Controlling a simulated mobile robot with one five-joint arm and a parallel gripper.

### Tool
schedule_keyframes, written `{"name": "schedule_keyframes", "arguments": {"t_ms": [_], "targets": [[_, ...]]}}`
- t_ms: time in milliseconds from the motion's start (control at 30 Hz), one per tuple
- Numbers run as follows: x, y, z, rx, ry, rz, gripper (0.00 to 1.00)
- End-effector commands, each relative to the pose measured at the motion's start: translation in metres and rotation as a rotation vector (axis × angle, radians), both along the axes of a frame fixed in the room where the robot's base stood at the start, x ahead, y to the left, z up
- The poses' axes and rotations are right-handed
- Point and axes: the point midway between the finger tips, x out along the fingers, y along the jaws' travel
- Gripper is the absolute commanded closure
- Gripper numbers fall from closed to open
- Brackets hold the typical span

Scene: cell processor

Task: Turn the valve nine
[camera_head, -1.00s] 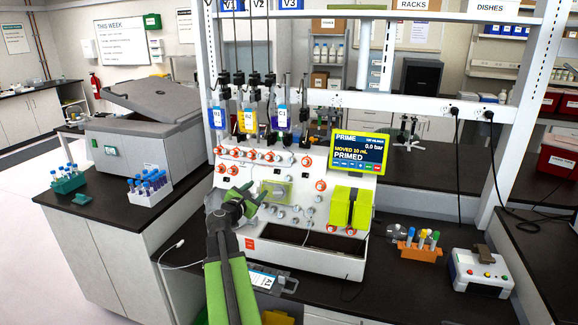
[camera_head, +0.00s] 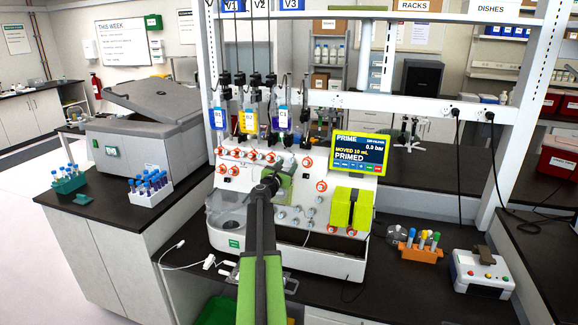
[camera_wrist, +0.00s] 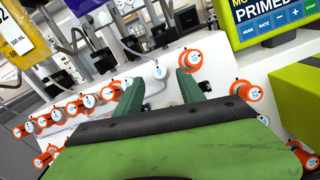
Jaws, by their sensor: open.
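The cell processor (camera_head: 345,265) is a white machine with a panel of orange-ringed valves, a row (camera_head: 245,153) at upper left and others at right. In the wrist view, a row of valves (camera_wrist: 75,107) runs at left, one valve (camera_wrist: 191,60) stands just beyond my right finger, and another (camera_wrist: 247,92) is farther right. Their numbers are too small to read surely, so I cannot tell which is valve nine. My gripper (camera_wrist: 157,95) is open and empty, its green fingers pointing at the panel. In the head view, my gripper (camera_head: 277,184) is before the panel's middle, partly hidden by my arm.
Bags (camera_head: 249,120) hang above the valves. A clear rounded bowl (camera_head: 227,212) is at the machine's lower left. An orange tube rack (camera_head: 420,253) and a control box (camera_head: 482,272) stand on the bench at right.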

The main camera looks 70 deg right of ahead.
Motion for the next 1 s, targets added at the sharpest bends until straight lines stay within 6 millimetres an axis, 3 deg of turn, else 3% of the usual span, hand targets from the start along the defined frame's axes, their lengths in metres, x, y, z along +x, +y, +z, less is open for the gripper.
{"name": "schedule_keyframes", "arguments": {"t_ms": [33, 200, 533, 867, 1000], "targets": [[0.001, -0.013, 0.000, 0.000, 0.000, -0.001, 0.54], [-0.001, -0.031, 0.000, 0.000, 0.000, -0.002, 0.54], [-0.002, -0.034, 0.000, 0.000, -0.001, -0.002, 0.54], [-0.002, -0.034, 0.000, 0.000, -0.001, -0.002, 0.97], [-0.003, -0.034, 0.000, 0.000, -0.001, -0.003, 1.00]]}}
